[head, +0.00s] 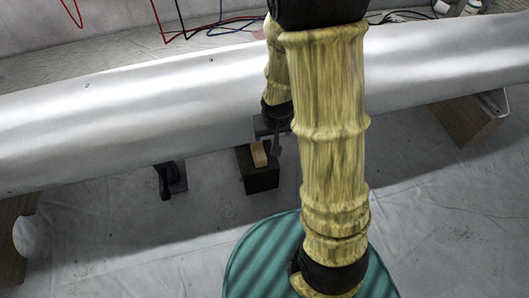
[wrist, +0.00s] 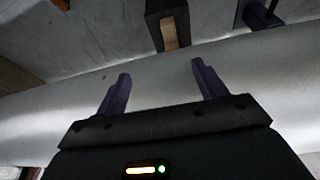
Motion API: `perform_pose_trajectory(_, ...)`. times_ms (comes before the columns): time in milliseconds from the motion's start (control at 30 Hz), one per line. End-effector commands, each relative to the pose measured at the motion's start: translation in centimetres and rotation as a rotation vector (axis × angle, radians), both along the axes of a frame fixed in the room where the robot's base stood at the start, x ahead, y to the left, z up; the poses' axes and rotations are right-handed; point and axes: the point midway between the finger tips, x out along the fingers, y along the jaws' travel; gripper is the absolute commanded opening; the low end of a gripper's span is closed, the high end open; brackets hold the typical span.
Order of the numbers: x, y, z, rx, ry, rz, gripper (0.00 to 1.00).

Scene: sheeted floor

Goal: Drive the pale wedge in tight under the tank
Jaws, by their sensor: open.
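The tank (head: 120,110) is a long silver cylinder lying across the head view. The pale wedge (head: 258,154) is a small tan piece lying on top of a dark block (head: 262,182) at the tank's near lower edge. In the wrist view the wedge (wrist: 169,36) runs from the dark block (wrist: 153,22) to the tank's edge; I cannot tell whether it touches the tank. My gripper (wrist: 160,70) is open and empty, its two dark fingers apart over the tank's surface, short of the wedge. In the head view my arm partly hides the gripper.
A dark object (head: 170,181) stands left of the block, close to the tank. Wooden supports stand under the tank at left (head: 12,250) and right (head: 465,122). Red and blue cables (head: 190,36) lie behind it. The sheeted floor in front is largely clear.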

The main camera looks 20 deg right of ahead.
Motion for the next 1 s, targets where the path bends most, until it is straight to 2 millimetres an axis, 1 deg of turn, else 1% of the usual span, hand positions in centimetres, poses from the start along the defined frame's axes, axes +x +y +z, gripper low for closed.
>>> perform_pose_trajectory(33, 0.9, 0.1, -2.3, -0.004, -0.002, 0.004, 0.71)
perform_pose_trajectory(167, 2.9, 0.2, -6.9, -0.005, -0.028, 0.007, 0.71)
perform_pose_trajectory(200, 3.5, 0.2, -8.3, -0.003, -0.037, 0.010, 0.71)
perform_pose_trajectory(267, 4.1, 0.4, -10.5, 0.001, -0.046, 0.017, 0.71)
perform_pose_trajectory(300, 4.5, 0.5, -11.9, 0.004, -0.053, 0.024, 0.71)
perform_pose_trajectory(400, 5.1, 0.7, -14.8, 0.014, -0.065, 0.035, 0.71)
perform_pose_trajectory(433, 5.3, 0.8, -15.5, 0.017, -0.069, 0.039, 0.71)
perform_pose_trajectory(500, 5.4, 0.9, -16.6, 0.023, -0.074, 0.045, 0.71)
perform_pose_trajectory(600, 5.6, 1.0, -17.1, 0.028, -0.079, 0.049, 0.71)
perform_pose_trajectory(867, 5.6, 1.0, -17.1, 0.029, -0.079, 0.048, 0.71)
perform_pose_trajectory(1000, 5.7, 1.0, -17.5, 0.029, -0.079, 0.048, 0.71)
